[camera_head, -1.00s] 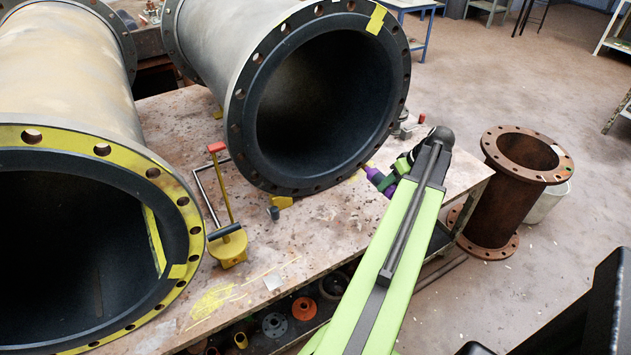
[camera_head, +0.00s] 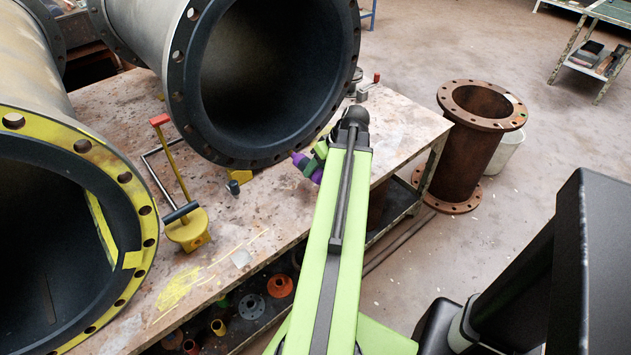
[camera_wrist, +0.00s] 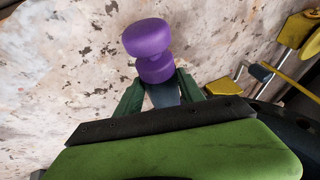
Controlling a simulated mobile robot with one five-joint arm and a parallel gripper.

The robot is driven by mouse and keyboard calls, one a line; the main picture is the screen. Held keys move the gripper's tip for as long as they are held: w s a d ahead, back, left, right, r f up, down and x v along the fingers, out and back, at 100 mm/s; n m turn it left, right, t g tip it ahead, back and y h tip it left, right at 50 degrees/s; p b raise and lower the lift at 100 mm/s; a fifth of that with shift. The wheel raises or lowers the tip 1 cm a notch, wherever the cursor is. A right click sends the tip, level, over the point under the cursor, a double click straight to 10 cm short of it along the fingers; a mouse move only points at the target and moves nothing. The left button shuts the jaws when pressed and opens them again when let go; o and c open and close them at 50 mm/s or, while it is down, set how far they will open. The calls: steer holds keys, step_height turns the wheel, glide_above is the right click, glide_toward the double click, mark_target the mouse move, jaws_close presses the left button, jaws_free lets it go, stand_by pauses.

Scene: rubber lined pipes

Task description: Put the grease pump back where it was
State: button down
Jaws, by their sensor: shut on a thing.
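My gripper (camera_head: 316,167) is over the work table (camera_head: 272,205), near the lower right of the middle pipe's flange. In the wrist view its green fingers (camera_wrist: 163,84) are shut on a purple spool-shaped thing (camera_wrist: 147,48) with a grey-blue lower part between them. It also shows in the head view (camera_head: 301,162). I cannot tell for sure whether it is the grease pump. Speckled table top shows behind it. A yellow tool (camera_head: 188,230) with a red-topped lever and a black grip stands on the table to the left.
Large lined pipes stand at the left (camera_head: 84,165) and middle (camera_head: 277,152). A small dark part (camera_head: 233,187) sits beside the middle pipe. A rusty flanged pipe (camera_head: 466,150) stands on the floor at right.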

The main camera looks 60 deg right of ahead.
steer(key=shift+f+b, duration=2.05)
steer(key=shift+f, duration=0.05)
steer(key=c, duration=0.7)
jaws_free()
steer(key=shift+r, duration=0.1)
steer(key=p+v, duration=1.5)
steer(key=v, duration=0.2)
steer(key=shift+s+d+r+p, duration=0.1)
steer(key=shift+s+r+p, duration=0.05)
steer(key=shift+s+p, duration=0.15)
